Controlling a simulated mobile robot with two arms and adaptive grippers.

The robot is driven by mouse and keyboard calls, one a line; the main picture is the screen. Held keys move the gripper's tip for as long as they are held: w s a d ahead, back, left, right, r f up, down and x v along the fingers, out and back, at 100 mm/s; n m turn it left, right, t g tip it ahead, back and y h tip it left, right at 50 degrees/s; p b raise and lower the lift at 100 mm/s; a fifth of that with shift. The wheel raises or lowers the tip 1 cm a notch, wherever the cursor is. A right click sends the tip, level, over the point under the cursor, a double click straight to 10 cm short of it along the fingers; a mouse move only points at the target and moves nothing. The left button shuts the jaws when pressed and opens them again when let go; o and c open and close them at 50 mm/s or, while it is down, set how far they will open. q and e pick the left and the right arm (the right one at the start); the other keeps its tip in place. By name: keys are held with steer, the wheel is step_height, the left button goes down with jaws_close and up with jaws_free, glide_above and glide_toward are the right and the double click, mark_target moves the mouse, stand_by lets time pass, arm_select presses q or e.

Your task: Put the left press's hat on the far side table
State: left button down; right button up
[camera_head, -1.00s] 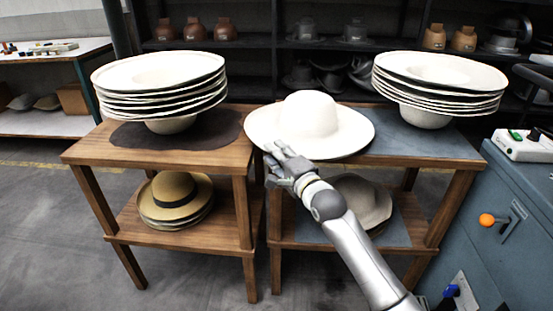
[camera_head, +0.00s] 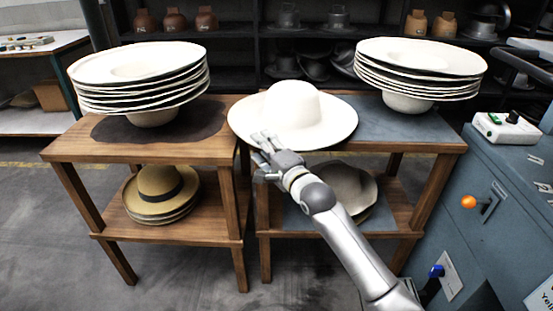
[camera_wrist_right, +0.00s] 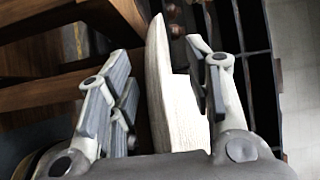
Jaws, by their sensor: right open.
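A white wide-brimmed hat (camera_head: 293,112) rests on the table (camera_head: 400,143) on the right, its brim reaching over the gap towards the table on the left. My right gripper (camera_head: 264,143) is open at the hat's near left brim. In the right wrist view the white brim (camera_wrist_right: 172,105) stands between the open fingers (camera_wrist_right: 160,95), apart from the left finger and close to the right one. Whether it touches is unclear. My left gripper is not in view.
Stacks of white hat blanks stand on the left table (camera_head: 140,80) and the right table (camera_head: 418,72). Straw hats (camera_head: 160,195) and a grey-beige hat (camera_head: 345,188) lie on the lower shelves. A blue-grey machine (camera_head: 500,200) stands at the right, dark shelving behind.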

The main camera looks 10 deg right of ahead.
steer(key=p+v, duration=0.1)
steer(key=v, duration=1)
steer(key=s+d+f+n+g+h, duration=0.1)
steer(key=s+f+n+g, duration=0.25)
steer(key=f, duration=0.65)
steer(key=s+f+n+g+h, duration=0.1)
steer(key=s+f+n+g, duration=0.1)
steer(key=s+f, duration=0.5)
steer(key=s+d+f+n+g+h, duration=0.1)
steer(key=s+f+n+g+h, duration=0.15)
steer(key=f, duration=0.95)
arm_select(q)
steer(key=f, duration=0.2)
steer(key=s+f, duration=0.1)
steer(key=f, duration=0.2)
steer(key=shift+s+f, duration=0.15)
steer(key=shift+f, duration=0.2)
arm_select(e)
steer(key=s+f+n+g, duration=0.3)
steer(key=s+f, duration=0.4)
steer(key=s, duration=0.3)
steer(key=s+d+f+n+g, duration=0.1)
steer(key=s+f+n+g, duration=0.2)
steer(key=s, duration=0.7)
step_height(320, 180, down, 4)
steer(key=n+h, duration=0.1)
steer(key=n, duration=0.1)
steer(key=shift+f+n+g, duration=0.15)
steer(key=shift+n+g, duration=0.15)
